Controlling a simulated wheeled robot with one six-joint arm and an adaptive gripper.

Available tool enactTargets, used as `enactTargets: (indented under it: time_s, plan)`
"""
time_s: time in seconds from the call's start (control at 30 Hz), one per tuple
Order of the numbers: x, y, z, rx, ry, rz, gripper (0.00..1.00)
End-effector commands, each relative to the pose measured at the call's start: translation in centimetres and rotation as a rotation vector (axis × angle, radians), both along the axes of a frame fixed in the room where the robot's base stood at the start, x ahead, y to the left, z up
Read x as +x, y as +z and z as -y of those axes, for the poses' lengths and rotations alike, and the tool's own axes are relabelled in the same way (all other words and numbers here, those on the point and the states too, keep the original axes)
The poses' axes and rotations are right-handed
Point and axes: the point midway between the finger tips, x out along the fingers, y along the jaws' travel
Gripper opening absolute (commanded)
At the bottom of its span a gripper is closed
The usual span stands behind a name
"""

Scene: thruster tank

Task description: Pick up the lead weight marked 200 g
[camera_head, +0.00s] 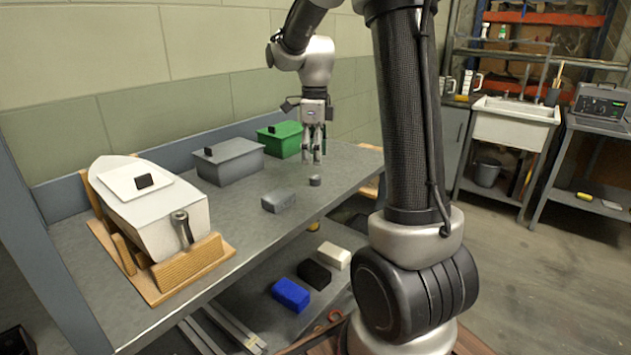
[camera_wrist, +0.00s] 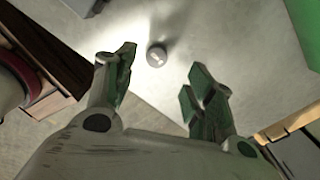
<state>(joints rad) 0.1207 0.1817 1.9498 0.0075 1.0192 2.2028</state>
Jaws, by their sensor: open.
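A small grey round weight (camera_head: 315,181) stands on the grey workbench (camera_head: 240,232), right of a larger grey block (camera_head: 278,201). In the wrist view the weight (camera_wrist: 157,55) shows from above as a small disc with a pale mark that I cannot read. My gripper (camera_head: 313,158) points down above the bench, close to the weight. In the wrist view my gripper (camera_wrist: 160,78) is open and empty, its fingers apart, with the weight just beyond the gap between the fingertips.
A grey lidded box (camera_head: 228,163) and a green box (camera_head: 280,139) stand along the bench's back. A white boat model (camera_head: 150,205) sits on a wooden cradle at left. Blue (camera_head: 290,294), black and white blocks lie on the lower shelf. Bench space around the weight is clear.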

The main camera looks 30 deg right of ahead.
Motion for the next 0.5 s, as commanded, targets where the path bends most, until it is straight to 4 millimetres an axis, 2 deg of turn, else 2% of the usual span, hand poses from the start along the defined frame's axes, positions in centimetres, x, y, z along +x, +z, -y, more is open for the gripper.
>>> enactTargets:
  time_s: [0.33,0.5]
  plan:
    - [-0.4,-5.0,-0.2,0.001,0.003,-0.004,0.54]
    - [-0.3,-6.4,-0.2,0.000,0.004,0.000,0.54]
